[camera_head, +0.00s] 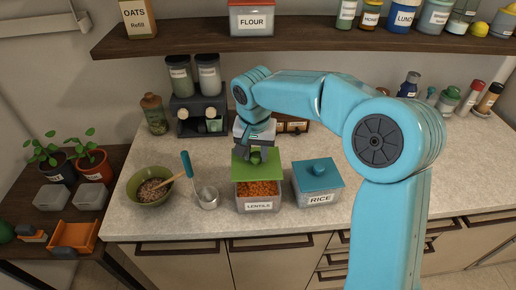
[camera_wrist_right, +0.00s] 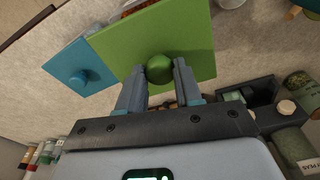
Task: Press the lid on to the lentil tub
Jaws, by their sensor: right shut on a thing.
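The lentil tub (camera_head: 258,206) is a clear square tub labelled LENTILS, with orange lentils showing at its top, on the counter in the head view. The green square lid (camera_head: 245,170) is over the rear part of the tub, and the lentils show in front of its near edge. I cannot tell whether the lid touches the rim. My right gripper (camera_head: 257,154) is above it. In the right wrist view, the gripper (camera_wrist_right: 160,72) is shut on the round green knob of the lid (camera_wrist_right: 120,45). My left gripper is not in view.
A RICE tub (camera_head: 318,190) with a blue lid stands close on the right. A metal cup (camera_head: 207,198) with a blue-handled tool and a green bowl (camera_head: 150,188) stand on the left. A dark machine with jars (camera_head: 200,112) is behind. A shelf (camera_head: 300,34) hangs above.

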